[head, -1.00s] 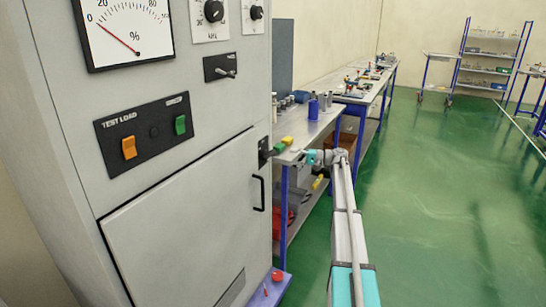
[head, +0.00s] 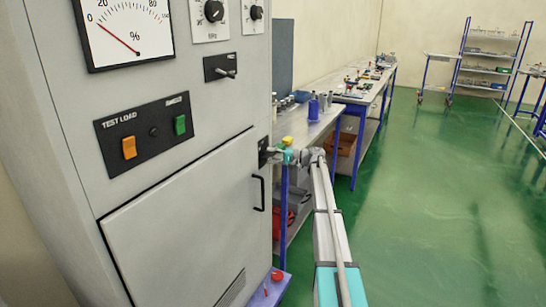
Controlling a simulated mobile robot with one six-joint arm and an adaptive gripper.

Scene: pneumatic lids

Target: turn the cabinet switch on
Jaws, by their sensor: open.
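The grey cabinet (head: 180,215) fills the left of the head view. A small black switch box (head: 263,150) sits on its right edge, with a lever-like part sticking out to the right. My gripper (head: 284,155) is open at the end of my arm, close to the right of this box. It partly covers the lever, so I cannot tell whether they touch. A panel with an orange button (head: 129,147) and a green button (head: 180,124) is on the cabinet front. A toggle (head: 226,72) sits above it. The gauge (head: 125,30) needle points near zero.
A black door handle (head: 259,193) juts out below the switch box. Green floor (head: 440,210) is clear on the right.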

